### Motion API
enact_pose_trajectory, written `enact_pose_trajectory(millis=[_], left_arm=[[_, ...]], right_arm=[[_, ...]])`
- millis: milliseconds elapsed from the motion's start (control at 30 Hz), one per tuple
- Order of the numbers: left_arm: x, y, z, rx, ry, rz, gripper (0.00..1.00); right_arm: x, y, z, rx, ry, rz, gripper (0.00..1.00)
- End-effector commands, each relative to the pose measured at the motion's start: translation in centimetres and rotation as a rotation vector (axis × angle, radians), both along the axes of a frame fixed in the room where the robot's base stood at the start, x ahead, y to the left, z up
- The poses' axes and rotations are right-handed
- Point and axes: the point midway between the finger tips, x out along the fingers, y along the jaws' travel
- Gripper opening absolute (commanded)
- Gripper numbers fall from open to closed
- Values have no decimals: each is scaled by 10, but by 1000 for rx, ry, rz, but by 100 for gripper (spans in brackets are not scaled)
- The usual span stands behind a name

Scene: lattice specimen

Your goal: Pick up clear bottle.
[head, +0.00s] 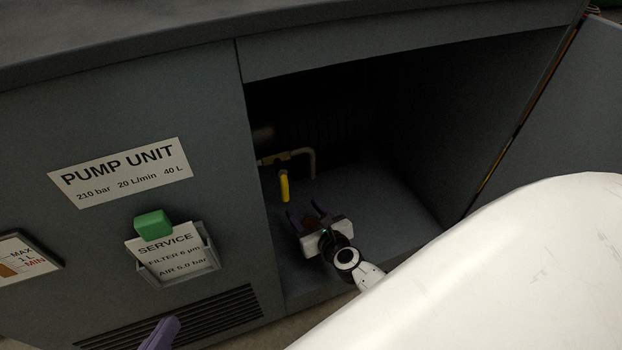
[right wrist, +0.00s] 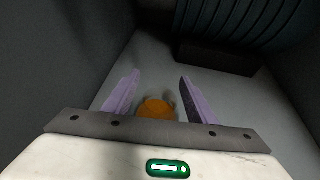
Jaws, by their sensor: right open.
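A round amber-orange object (right wrist: 157,107), which may be the clear bottle with amber contents, is between the purple fingers of my right gripper (right wrist: 159,80) in the right wrist view. Gaps show on both sides of it, and the fingers are apart. A faint blurred shape stands just beyond it. In the head view my right gripper (head: 309,216) is low inside the open cabinet, over its floor, with a small brownish patch between the fingers. The bottle's full outline is hidden there. Only a purple finger of my left gripper (head: 160,335) shows at the bottom edge.
The cabinet floor (head: 392,205) is clear to the right of my right gripper. A yellow-handled pipe (head: 285,187) stands behind it. A dark ribbed thing (right wrist: 240,25) lies at the back. The door (head: 560,115) is open at right; a green-topped service box (head: 175,255) hangs on the front.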

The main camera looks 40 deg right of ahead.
Motion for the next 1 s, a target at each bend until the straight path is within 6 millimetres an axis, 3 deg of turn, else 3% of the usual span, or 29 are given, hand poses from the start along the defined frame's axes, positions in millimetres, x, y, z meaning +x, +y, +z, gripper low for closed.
enact_pose_trajectory(millis=[200,500,833,1000], left_arm=[[0,0,1,-1,-2,0,0],[0,0,1,-2,-3,-1,0],[0,0,3,-1,-4,-1,0],[0,2,8,22,4,0,0]], right_arm=[[0,0,0,0,1,0,50],[-1,0,-1,0,2,0,3],[-1,-1,1,0,3,0,0],[-2,-4,14,1,2,-1,0]])
